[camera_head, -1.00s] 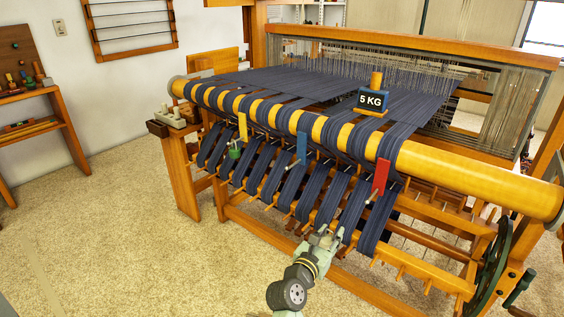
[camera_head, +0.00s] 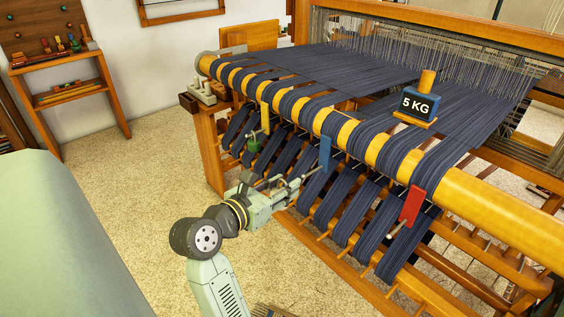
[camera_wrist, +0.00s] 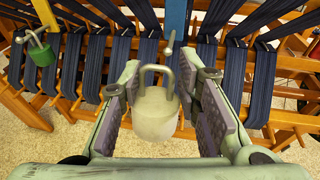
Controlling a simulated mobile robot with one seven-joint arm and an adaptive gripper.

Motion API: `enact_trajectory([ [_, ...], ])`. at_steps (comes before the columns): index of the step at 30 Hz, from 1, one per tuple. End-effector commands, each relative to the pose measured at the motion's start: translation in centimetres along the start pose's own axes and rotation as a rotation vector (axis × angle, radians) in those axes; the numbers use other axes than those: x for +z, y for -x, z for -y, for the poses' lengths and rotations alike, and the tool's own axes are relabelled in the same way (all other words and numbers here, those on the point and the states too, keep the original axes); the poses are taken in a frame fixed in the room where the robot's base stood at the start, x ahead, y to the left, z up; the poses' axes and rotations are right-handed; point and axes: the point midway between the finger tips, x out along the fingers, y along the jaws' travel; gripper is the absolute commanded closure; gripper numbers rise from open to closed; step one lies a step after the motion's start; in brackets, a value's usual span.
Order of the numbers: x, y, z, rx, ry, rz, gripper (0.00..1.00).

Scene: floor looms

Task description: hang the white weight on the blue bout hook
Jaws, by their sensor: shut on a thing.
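The white weight (camera_wrist: 155,115) is a rounded block with a grey shackle on top. It is upright between the two fingers of my gripper (camera_wrist: 163,103), which is shut on it. In the head view my gripper (camera_head: 290,188) is just left of and below the blue bout tag (camera_head: 325,153); the weight is hard to make out there. In the wrist view the blue tag (camera_wrist: 177,18) is above the weight, and its grey hook (camera_wrist: 169,45) points down towards me, close above the shackle's top right. I cannot tell whether they touch; the shackle does not look looped over the hook.
A green weight (camera_head: 252,142) hangs at the yellow tag (camera_head: 265,117), left of my gripper. The red tag (camera_head: 412,205) is to the right. Dark warp bouts and wooden pegs lie close behind the weight. A 5 KG block (camera_head: 418,106) stands on the warp. Floor is free at left.

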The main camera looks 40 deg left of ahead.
Motion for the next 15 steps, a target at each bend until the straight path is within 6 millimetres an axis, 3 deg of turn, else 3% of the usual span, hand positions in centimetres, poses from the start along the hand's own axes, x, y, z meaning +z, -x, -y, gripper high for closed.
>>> enact_trajectory([
  [15,0.4,-3.0,0.7,-0.002,-0.003,0.002,1.00],
])
